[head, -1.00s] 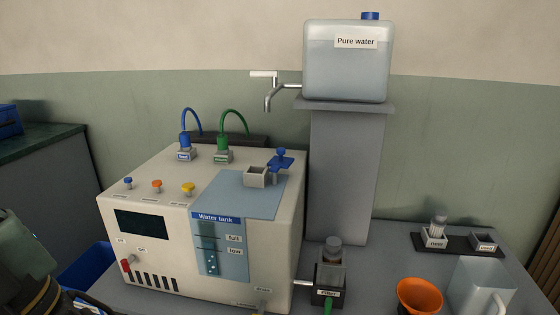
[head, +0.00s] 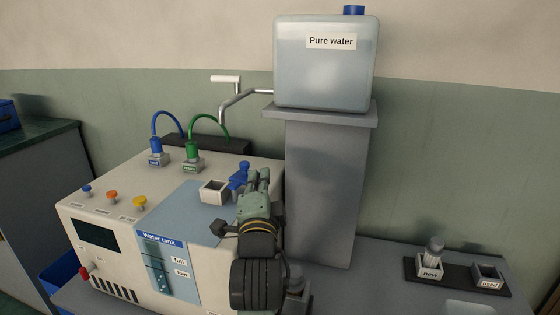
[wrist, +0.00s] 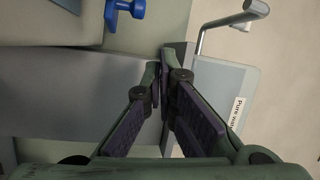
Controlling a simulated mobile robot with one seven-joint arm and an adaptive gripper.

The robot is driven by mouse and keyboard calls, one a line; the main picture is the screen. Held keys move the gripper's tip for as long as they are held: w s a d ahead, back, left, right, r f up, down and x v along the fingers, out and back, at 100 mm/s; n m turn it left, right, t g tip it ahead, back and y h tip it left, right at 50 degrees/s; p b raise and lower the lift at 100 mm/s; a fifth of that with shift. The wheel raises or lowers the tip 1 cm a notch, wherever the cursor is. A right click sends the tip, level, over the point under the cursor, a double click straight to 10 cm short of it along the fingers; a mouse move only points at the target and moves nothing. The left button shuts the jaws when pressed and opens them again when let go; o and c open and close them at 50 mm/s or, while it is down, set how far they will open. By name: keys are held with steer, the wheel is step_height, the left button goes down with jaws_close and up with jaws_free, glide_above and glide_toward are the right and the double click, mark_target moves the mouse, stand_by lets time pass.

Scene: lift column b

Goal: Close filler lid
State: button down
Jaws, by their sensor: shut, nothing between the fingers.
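The filler neck (head: 214,192) is a square, light-coloured collar on top of the machine, and its dark opening shows. The blue filler lid (head: 238,176) with its knob stands open at the neck's right rear side. Part of the blue lid (wrist: 126,9) also shows at the top of the wrist view. My gripper (head: 257,178) is just right of the lid in the head view, its fingers shut and empty. In the wrist view the closed fingertips (wrist: 168,58) are below and right of the blue part, with a visible gap. Whether they touch the lid cannot be told from the head view.
The pure water canister (head: 325,75) stands on a grey pedestal (head: 325,190) close behind and right of my gripper. Its metal tap (head: 235,98) reaches out over the machine. Blue and green hoses (head: 205,122) rise from the machine top at the left rear.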

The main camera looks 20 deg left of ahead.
mark_target(241, 173)
steer(key=shift+m+g+h, duration=0.4)
steer(key=shift+m+h, duration=0.2)
steer(key=shift+m, duration=0.2)
steer(key=p+x, duration=0.1)
steer(key=x, duration=0.2)
steer(key=f+p+x, duration=0.1)
steer(key=x, duration=0.2)
steer(key=f+p+x, duration=0.1)
steer(key=x, duration=0.3)
steer(key=shift+w+d+f, duration=0.15)
steer(key=shift+f, duration=0.05)
steer(key=shift+s+a+f, duration=0.1)
steer(key=shift+s+a, duration=0.3)
steer(key=shift+a, duration=0.05)
